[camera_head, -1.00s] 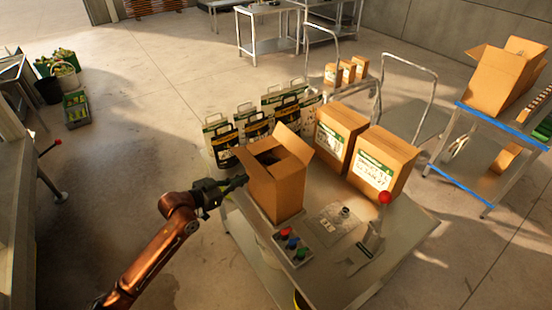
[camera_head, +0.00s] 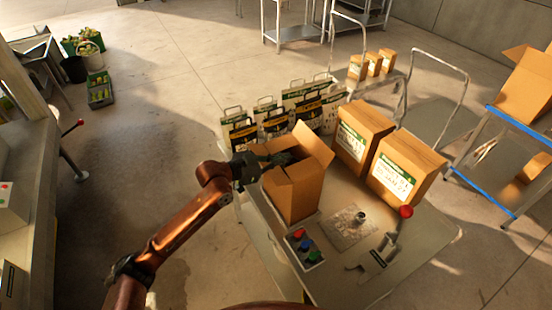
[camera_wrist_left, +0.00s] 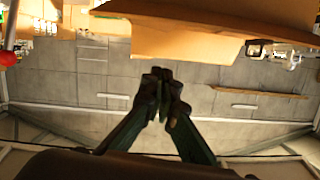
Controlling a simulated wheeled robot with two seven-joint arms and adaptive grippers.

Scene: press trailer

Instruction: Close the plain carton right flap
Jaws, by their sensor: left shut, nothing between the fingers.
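The plain carton (camera_head: 294,200) is an unlabelled brown box standing upright on the metal table. Its top is at least partly open, and one flap (camera_head: 315,144) stands up at the right of the top. My left gripper (camera_head: 287,158) is shut and empty, with dark fingers over the carton's top, left of the raised flap. I cannot tell whether it touches a flap. In the left wrist view, the fingertips (camera_wrist_left: 162,78) are together just below a brown cardboard edge (camera_wrist_left: 195,42). My right gripper is not in view.
Two labelled cartons (camera_head: 405,172) stand to the right on the table (camera_head: 345,280). Several black and white bags (camera_head: 275,122) stand behind.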

